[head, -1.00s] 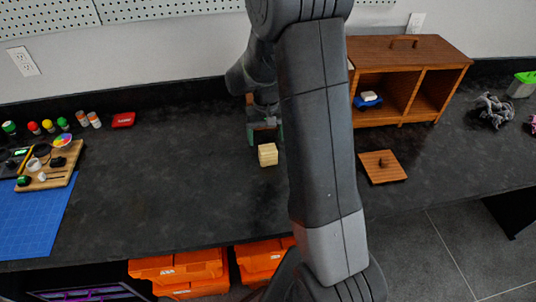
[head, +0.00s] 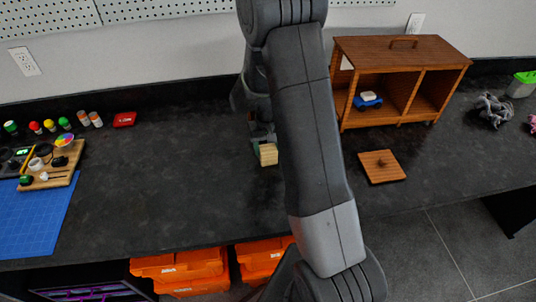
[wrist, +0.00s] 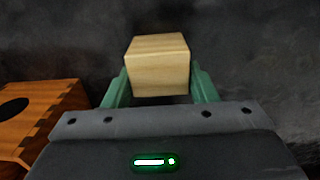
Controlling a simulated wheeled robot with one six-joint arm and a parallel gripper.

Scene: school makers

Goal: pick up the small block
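The small block (head: 268,155) is pale wood and sits on the dark bench, just left of my arm in the head view. In the wrist view the block (wrist: 158,66) is at the top centre, between the green fingertips of my gripper (wrist: 159,80). One finger stands close along each side of it. The fingers are spread about as wide as the block, and I see no clear squeeze on it. In the head view my gripper (head: 262,138) is right behind the block, and my arm hides part of it.
A wooden cabinet (head: 400,52) with a blue toy inside stands at the right, with a wooden lid (head: 382,167) before it. A red box (head: 125,119), small bottles, a wooden tray (head: 70,165) and a blue mat (head: 32,225) are at the left. The bench between is clear.

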